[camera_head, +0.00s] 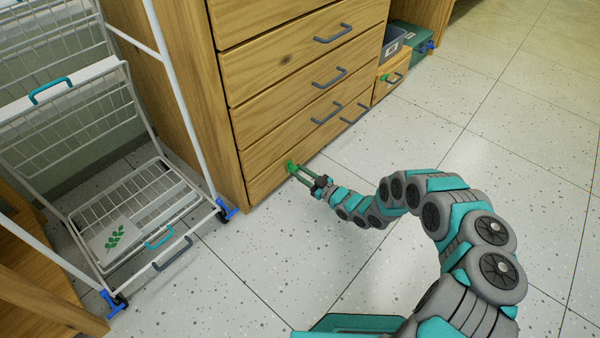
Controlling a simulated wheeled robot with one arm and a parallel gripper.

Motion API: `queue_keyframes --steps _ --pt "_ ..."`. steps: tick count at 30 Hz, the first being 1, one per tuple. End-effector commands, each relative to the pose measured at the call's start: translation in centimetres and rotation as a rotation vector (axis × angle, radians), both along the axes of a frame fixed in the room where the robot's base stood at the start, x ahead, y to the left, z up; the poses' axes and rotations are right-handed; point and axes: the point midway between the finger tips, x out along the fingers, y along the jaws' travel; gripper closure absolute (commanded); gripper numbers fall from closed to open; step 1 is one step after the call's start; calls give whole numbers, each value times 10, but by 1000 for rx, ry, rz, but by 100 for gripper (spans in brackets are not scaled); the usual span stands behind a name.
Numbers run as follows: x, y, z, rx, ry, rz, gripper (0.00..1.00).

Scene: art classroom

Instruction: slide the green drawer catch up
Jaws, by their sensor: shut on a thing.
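The green drawer catch (290,166) sits on the front of the bottom drawer of the wooden cabinet (258,188), near the drawer's left end. My gripper (297,171) reaches it from the lower right, low above the floor. Its fingers are shut on the catch. The fingertips cover part of the catch, and its exact height along its travel is too small to tell. The bottom drawer has a grey handle (355,113) to the right and looks closed.
The tiled floor (480,110) in front is clear.

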Motion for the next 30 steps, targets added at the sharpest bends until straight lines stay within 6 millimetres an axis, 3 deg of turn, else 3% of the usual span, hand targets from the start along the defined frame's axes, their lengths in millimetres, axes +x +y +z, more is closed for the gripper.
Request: queue_keyframes --steps 5,15,23,24,30 --pt "-1 1 3 -1 1 3 100" --pt "0 1 38 1 -2 3 100" --pt "0 1 39 3 -5 2 100" --pt "1 1 39 3 -5 2 69" --pt "0 1 38 2 -3 1 47"
